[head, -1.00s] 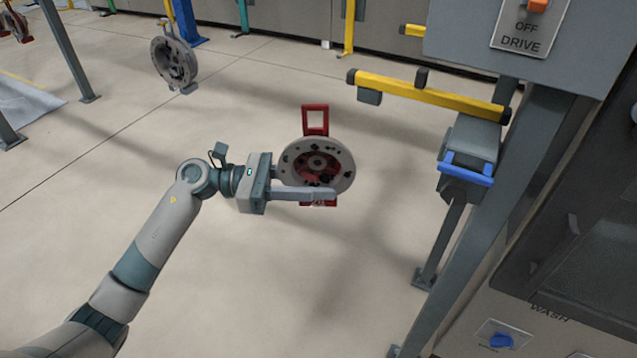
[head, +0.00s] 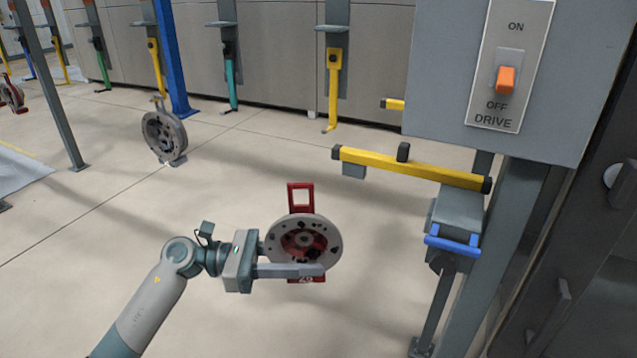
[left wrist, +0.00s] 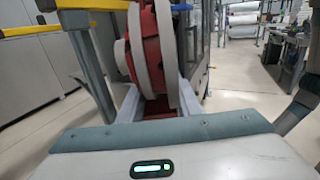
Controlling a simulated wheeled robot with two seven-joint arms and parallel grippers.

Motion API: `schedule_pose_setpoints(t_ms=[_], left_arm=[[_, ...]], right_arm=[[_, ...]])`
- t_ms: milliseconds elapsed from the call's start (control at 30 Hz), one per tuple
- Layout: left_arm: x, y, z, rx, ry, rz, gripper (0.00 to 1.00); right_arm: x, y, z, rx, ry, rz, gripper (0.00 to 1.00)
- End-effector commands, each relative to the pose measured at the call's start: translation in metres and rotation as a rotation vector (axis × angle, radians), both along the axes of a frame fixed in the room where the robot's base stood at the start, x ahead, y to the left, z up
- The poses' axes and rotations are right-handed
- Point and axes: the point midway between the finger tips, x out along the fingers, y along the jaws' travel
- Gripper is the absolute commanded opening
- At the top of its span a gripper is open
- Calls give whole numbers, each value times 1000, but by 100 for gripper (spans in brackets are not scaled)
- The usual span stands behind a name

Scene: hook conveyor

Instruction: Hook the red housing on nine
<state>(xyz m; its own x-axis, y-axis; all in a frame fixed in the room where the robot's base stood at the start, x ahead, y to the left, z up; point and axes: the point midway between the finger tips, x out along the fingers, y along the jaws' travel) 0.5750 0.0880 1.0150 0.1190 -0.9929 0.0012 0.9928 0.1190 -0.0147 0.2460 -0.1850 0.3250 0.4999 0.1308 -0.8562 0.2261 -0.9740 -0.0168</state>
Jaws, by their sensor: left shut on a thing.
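The red housing (head: 318,241) is a round grey-rimmed part with a red centre and a red loop (head: 301,187) standing up from its top. A small red tag with markings shows at its bottom. My left gripper (head: 316,269) is shut on it and holds it upright above the floor. In the left wrist view the housing (left wrist: 137,45) stands between the two fingers (left wrist: 158,100). Several hooks hang along the back, among them a yellow hook (head: 333,85) and a green hook (head: 231,80). I cannot read any hook number. My right gripper is out of view.
A grey housing (head: 164,135) hangs on a yellow hook at left. A yellow bar (head: 410,168) and a post with a blue handle (head: 452,246) stand to the right. The drive box (head: 497,75) has an orange switch (head: 505,80). Open floor lies around the held housing.

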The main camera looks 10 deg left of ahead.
Motion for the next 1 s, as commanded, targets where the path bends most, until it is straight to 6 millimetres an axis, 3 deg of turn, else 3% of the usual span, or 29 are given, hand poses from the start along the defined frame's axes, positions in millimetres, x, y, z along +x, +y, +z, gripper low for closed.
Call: schedule_pose_setpoints(t_ms=[367, 1000], left_arm=[[-13, 24, -14, -20, 10, 116, 0], [-63, 104, -43, -9, 4, 453, 0]], right_arm=[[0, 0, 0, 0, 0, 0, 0], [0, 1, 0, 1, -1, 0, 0]])
